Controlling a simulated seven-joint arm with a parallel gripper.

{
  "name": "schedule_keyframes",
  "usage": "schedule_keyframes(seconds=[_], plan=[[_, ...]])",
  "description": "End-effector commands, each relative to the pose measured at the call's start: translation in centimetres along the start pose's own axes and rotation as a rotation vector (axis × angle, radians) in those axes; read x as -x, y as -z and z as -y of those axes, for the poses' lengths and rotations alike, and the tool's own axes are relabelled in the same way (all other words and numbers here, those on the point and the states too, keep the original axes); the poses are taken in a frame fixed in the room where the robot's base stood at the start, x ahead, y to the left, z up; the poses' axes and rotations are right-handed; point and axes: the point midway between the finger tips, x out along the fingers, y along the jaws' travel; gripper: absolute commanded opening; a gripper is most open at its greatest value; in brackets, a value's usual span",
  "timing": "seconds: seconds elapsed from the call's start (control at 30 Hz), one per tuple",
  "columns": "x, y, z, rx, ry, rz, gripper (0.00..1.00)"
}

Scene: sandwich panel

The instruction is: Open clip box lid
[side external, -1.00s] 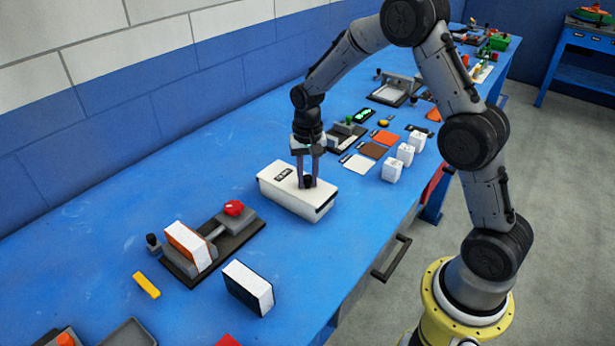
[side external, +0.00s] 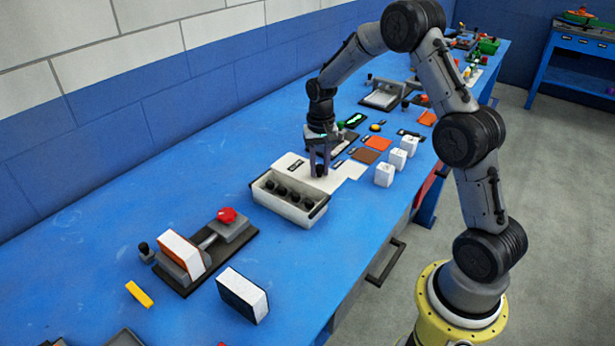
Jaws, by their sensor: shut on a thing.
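The clip box (side external: 283,211) is a white open-topped box on the blue bench, with several dark round clips inside in a row. Its white lid (side external: 294,170) is off the opening and lies behind the box, on the side away from the camera. My gripper (side external: 319,172) points down at the lid, shut on the lid's dark knob, which the fingers mostly hide. Whether the lid is still joined to the box's back edge I cannot tell.
A fixture with a red knob (side external: 227,215) and an orange-white panel (side external: 181,255) stand at the front left. A white block (side external: 243,293) is near the bench edge. White cubes (side external: 397,158) and coloured sheets (side external: 377,144) lie right of the lid.

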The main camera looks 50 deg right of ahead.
Motion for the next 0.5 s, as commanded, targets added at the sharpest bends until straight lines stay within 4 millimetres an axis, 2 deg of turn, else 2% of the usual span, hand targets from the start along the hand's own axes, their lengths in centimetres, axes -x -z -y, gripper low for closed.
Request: schedule_keyframes(seconds=[0.1, 0.37, 0.4, 0.5], plan=[[0.13, 0.75, -0.62, 0.000, 0.002, -0.005, 0.00], [0.15, 0.77, -0.62, 0.002, 0.002, -0.006, 0.00], [0.15, 0.77, -0.62, 0.002, 0.002, -0.006, 0.32], [0.13, 0.75, -0.62, 0.002, 0.002, -0.005, 0.50]])
